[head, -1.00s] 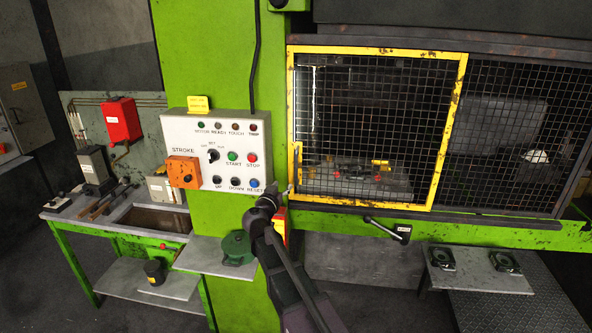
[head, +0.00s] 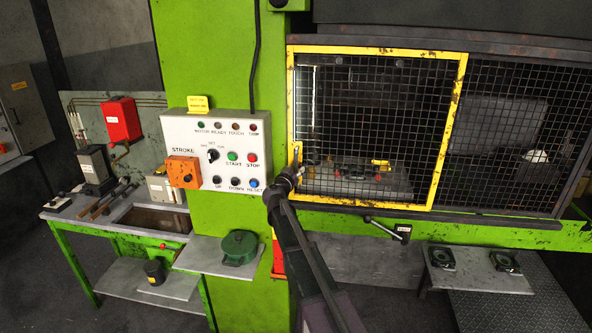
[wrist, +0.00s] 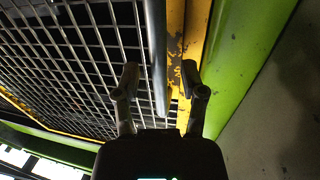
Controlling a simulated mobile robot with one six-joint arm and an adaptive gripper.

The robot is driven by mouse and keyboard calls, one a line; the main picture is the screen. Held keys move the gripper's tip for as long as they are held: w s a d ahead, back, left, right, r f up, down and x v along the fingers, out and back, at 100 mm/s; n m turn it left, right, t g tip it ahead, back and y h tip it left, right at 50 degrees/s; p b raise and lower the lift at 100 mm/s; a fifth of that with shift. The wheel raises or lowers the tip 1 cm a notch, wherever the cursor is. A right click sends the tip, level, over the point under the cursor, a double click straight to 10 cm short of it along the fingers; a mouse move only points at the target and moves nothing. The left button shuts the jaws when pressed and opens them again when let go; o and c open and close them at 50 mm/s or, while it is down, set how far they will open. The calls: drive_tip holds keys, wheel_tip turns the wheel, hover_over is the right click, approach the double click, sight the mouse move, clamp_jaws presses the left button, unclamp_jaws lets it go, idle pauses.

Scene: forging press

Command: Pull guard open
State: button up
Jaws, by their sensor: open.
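The guard is a yellow-framed mesh panel (head: 377,207) at the front of the press, standing closed over the left part of the opening. Its upright handle (head: 297,155) is on the left frame edge. My gripper (head: 305,165) is at the lower part of this handle. In the wrist view my gripper (wrist: 160,74) is open, one finger in front of the mesh and one in front of the yellow frame (wrist: 176,60). A grey-looking bar, apparently the handle (wrist: 155,45), runs between the fingers with gaps on both sides. Contact cannot be told.
The control panel (head: 205,130) with its orange stroke box (head: 183,172) is close on the left. A black-gripped lever (head: 388,229) sticks out below the guard. A green lidded pot (head: 240,247) stands on a small shelf. Fixed dark mesh (head: 515,140) covers the right side.

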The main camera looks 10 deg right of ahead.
drive_tip(key=shift+w+d, duration=0.2)
drive_tip(key=shift+w, duration=0.15)
clamp_jaws()
drive_tip(key=shift+s, duration=0.15)
